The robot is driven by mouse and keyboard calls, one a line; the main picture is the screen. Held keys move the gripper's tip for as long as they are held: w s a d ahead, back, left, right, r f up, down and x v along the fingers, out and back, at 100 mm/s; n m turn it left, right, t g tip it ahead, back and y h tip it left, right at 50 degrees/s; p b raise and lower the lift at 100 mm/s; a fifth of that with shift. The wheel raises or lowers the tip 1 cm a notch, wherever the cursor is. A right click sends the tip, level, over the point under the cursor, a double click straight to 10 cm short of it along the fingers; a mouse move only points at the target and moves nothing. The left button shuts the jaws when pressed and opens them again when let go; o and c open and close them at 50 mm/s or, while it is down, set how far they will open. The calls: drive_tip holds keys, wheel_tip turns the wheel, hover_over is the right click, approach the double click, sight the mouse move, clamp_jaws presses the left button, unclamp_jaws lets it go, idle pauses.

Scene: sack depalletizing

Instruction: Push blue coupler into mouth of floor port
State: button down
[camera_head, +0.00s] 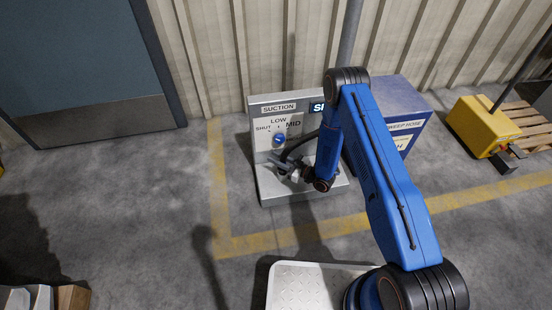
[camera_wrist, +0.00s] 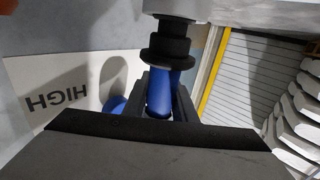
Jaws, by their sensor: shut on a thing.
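The blue coupler (camera_wrist: 160,95) shows in the wrist view between the two dark fingers of my gripper (camera_wrist: 166,108), which is shut on it. Its far end meets a black stepped collar (camera_wrist: 168,42), which stands against a grey surface at the top of the picture. This collar looks like the floor port; I cannot tell how deep the coupler sits in it. In the head view my gripper (camera_head: 296,174) is low in front of the grey suction station (camera_head: 265,185), just above its base. The coupler and port mouth are too small or hidden there.
The station panel has a blue dial (camera_head: 280,140) with SHUT, LOW and MID marks. A dark hose (camera_head: 298,146) curves close to my gripper. A blue sweep-hose box (camera_head: 405,105) stands to the right. Yellow floor lines (camera_head: 280,238) run in front, with open floor at left.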

drive_tip(key=shift+f, duration=1.3)
drive_tip(key=c, duration=1.4)
unclamp_jaws()
drive_tip(key=v, duration=1.7)
drive_tip(key=shift+s+d, duration=0.15)
drive_tip(key=shift+d, duration=0.05)
